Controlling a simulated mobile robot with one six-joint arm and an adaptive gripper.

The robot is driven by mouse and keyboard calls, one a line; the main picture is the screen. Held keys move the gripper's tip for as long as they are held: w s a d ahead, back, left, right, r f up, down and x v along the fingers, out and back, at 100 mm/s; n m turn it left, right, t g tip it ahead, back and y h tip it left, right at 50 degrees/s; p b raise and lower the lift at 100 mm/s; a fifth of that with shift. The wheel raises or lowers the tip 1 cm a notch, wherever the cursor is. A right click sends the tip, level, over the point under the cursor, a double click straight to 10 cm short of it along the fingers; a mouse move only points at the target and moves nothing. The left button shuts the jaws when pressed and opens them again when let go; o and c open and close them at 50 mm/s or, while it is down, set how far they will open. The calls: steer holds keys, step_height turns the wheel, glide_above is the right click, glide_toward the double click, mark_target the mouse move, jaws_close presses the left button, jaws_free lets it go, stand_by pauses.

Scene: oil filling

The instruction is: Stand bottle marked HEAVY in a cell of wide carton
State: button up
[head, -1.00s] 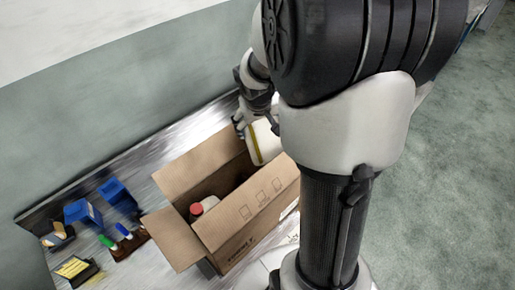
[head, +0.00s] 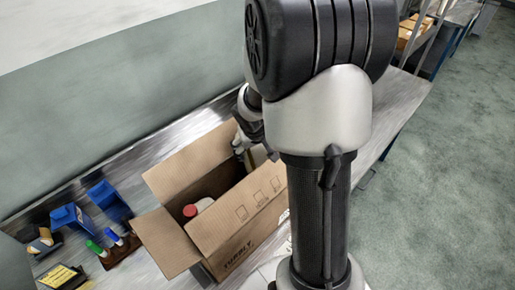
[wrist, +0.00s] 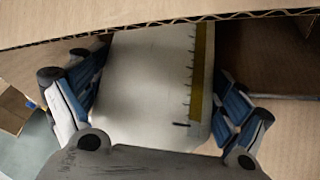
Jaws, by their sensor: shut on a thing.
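My gripper (wrist: 165,95) is shut on a pale bottle (wrist: 150,75) with a yellow stripe and scale marks in the wrist view. Its marking cannot be read. In the head view the bottle (head: 257,157) is at the right end of the open wide carton (head: 232,230), partly hidden by the carton wall and my arm. I cannot tell how deep it is inside. A white bottle with a red cap (head: 191,211) stands in the left part of the carton. The cells are mostly hidden by the front wall.
Blue bins (head: 72,220), a dark rack with green and blue-capped markers (head: 110,250) and a yellow-labelled item (head: 60,277) lie left of the carton on the metal bench (head: 150,160). The carton's flaps stand outward. Brown boxes (head: 412,34) are far back right.

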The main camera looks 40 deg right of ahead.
steer(key=shift+w+r, duration=0.1)
steer(key=o, duration=1.8)
